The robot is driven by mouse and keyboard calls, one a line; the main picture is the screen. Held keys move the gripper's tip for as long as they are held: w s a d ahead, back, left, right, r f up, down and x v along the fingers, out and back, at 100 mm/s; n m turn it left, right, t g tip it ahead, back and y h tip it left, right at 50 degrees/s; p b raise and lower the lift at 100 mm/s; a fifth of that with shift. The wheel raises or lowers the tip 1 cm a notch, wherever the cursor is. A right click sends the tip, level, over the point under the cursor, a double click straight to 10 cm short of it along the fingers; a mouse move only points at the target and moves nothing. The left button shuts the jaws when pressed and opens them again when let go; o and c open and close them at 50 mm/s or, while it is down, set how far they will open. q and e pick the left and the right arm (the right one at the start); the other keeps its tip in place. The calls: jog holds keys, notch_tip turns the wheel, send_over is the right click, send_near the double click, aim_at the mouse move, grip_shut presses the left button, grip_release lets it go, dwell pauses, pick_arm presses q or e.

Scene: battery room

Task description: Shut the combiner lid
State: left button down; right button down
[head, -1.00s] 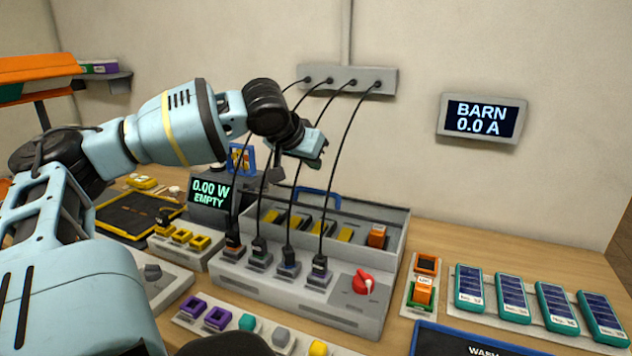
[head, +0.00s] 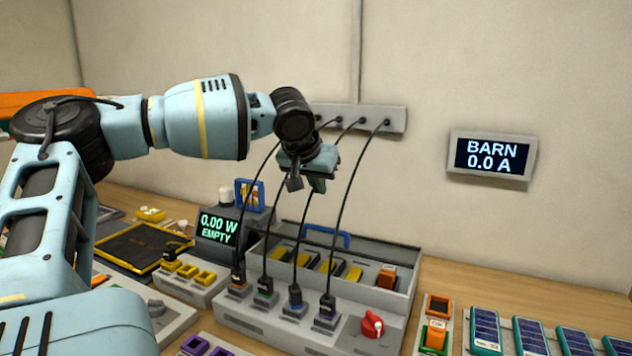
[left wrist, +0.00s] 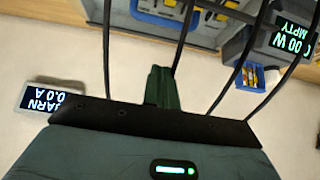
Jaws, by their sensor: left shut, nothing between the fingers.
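The combiner is a grey box (head: 262,322) on the bench with an open compartment behind its front deck. Yellow parts (head: 354,273) and one orange part (head: 386,277) show inside. A grey panel with a blue handle (head: 327,234) stands up at the back of the box; it looks like the lid, open. My left gripper (head: 308,186) is shut and empty, fingers pointing down, above and behind the box among the black cables. Its green finger (left wrist: 162,88) shows in the left wrist view. My right gripper is not in view.
Several black cables (head: 345,200) run from a wall strip (head: 395,121) down to plugs on the box front, close around my left gripper. A red knob (head: 372,324) sits on the deck. A meter reading EMPTY (head: 218,229) stands left. The wall display (head: 491,155) reads BARN 0.0 A.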

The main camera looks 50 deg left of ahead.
pick_arm(q)
send_over(322, 243)
notch_tip(322, 243, down, 4)
jog(key=f, duration=0.3)
jog(key=shift+w+a+f, duration=0.15)
jog(key=shift+w+a, duration=0.05)
jog(key=shift+w, duration=0.1)
jog(key=shift+s+f, duration=0.1)
jog(key=shift+f, duration=0.5)
